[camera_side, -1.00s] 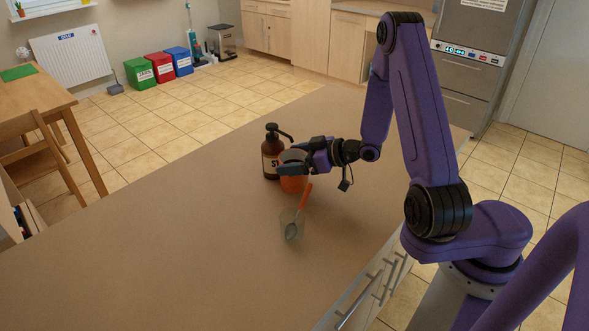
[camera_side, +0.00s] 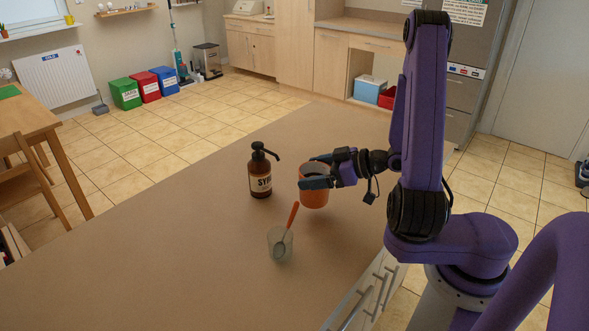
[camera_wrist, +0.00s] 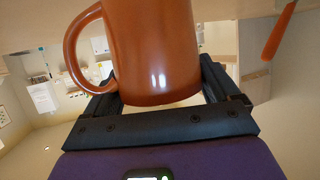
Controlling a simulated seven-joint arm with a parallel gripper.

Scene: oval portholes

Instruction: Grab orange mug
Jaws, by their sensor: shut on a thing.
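The orange mug (camera_side: 314,198) is between the fingers of my gripper (camera_side: 317,171) in the side view. My gripper is shut on it, with one finger on each side of its body near the rim. In the wrist view the mug (camera_wrist: 152,45) fills the upper middle between the dark fingers (camera_wrist: 160,92), with its handle to the left. The mug looks upright. Whether its base is on the counter or slightly above it, I cannot tell.
A brown syrup bottle (camera_side: 261,178) with a black pump stands left of the mug. A clear cup (camera_side: 280,247) holding an orange-handled spoon (camera_side: 292,215) stands nearer the camera. The counter (camera_side: 190,235) is otherwise clear, with its edge and drawers at the lower right.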

